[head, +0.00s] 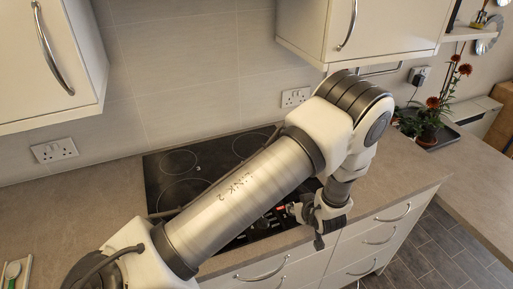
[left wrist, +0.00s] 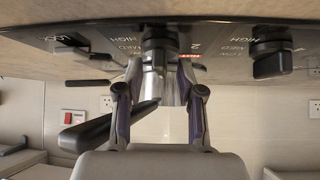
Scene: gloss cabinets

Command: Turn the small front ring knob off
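The black hob (head: 172,168) is set in the worktop, with its control strip along the front, partly hidden by my left arm. In the left wrist view the strip (left wrist: 222,40) runs across the top. A dark knob with a silvery part (left wrist: 160,50) stands between the two fingers of my left gripper (left wrist: 161,68). The fingers are apart, one on each side of it; firm contact is not visible. In the head view my left gripper (head: 325,216) is at the right end of the hob's front. I cannot tell which ring this knob serves. My right gripper is not in view.
Another knob (left wrist: 270,58) is to the right and one (left wrist: 70,44) to the left in the left wrist view. Drawers with bar handles (head: 262,271) lie below the worktop. A wall cabinet (head: 376,30) hangs above; a potted plant (head: 430,127) stands at right.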

